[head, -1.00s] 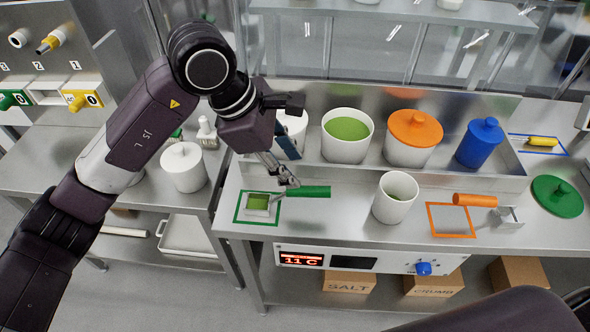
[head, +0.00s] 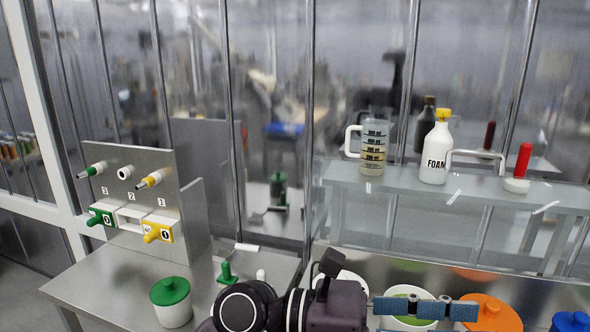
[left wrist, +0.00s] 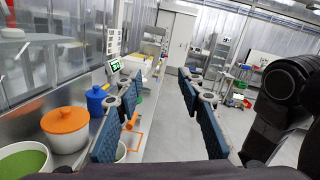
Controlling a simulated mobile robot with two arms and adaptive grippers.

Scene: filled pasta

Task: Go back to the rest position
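My left gripper (head: 425,308) is at the bottom of the head view, level above the counter, with its blue-grey finger pads pointing right. In the left wrist view the left gripper (left wrist: 158,95) has its two fingers wide apart with nothing between them. In the head view it partly covers a white pot with green filling (head: 408,292). An orange-lidded pot (head: 492,312) and a blue jar (head: 572,323) are to its right, cut off by the frame. My right gripper is not in view.
A raised shelf (head: 450,183) holds a measuring jug (head: 374,145), a FOAM bottle (head: 435,150) and a red-handled tool (head: 521,165). A green-lidded pot (head: 171,302) stands on the side table (head: 105,275). A panel with nozzles (head: 128,185) is at left.

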